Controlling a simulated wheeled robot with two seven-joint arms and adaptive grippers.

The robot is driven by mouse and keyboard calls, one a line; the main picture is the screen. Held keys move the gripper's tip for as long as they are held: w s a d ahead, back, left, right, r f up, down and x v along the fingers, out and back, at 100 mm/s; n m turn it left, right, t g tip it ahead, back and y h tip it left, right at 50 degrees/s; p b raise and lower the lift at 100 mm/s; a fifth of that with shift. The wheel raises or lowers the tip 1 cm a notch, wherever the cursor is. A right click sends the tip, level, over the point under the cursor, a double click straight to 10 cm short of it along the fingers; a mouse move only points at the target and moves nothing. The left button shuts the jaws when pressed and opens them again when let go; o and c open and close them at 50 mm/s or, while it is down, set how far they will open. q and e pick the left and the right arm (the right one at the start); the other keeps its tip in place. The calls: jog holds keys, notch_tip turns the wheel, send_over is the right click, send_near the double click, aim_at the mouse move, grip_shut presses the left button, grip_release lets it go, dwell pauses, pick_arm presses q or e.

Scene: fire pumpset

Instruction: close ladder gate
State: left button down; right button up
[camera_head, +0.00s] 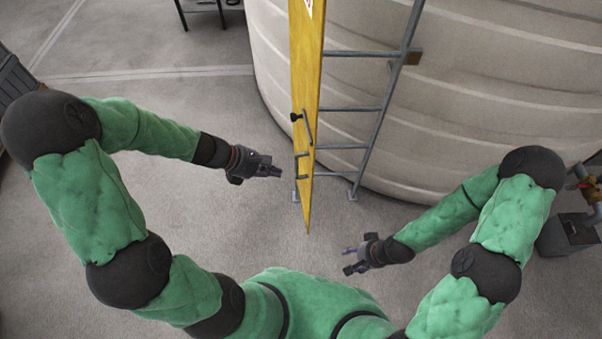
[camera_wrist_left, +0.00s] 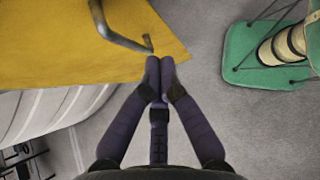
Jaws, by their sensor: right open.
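The ladder gate (camera_head: 304,85) is a tall yellow panel, seen nearly edge-on in the head view, standing out from the grey ladder (camera_head: 378,120). Grey bent handles (camera_head: 307,127) are on its face. In the left wrist view the yellow panel (camera_wrist_left: 60,45) fills the upper left, with one grey handle (camera_wrist_left: 115,30) on it. My left gripper (camera_head: 279,171) is left of the gate's lower part. Its fingertips (camera_wrist_left: 160,72) are together and empty beside the panel's edge, close to the handle's end; contact cannot be told. My right gripper (camera_head: 348,258) is open and empty, low and right of the gate.
A large pale ribbed tank (camera_head: 480,90) stands behind the ladder. A dark box with pipework (camera_head: 572,232) is at the far right. A dark stand (camera_head: 205,8) is at the top left. The grey floor (camera_head: 200,100) left of the gate is clear.

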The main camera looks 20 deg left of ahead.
pick_arm(q)
jog(key=shift+w+d+f+b, duration=0.25)
jog(key=shift+w+d+f, duration=0.4)
jog(key=shift+d, duration=0.55)
jog(key=shift+w+d+f+b, duration=0.3)
jog(key=shift+w+d+f, duration=0.35)
jog(key=shift+d, duration=0.55)
jog(key=shift+w+d+f+b, duration=0.25)
jog(key=shift+w+d+f, duration=0.4)
jog(key=shift+d, duration=0.55)
jog(key=shift+s+f, duration=0.1)
jog(key=shift+s, duration=0.05)
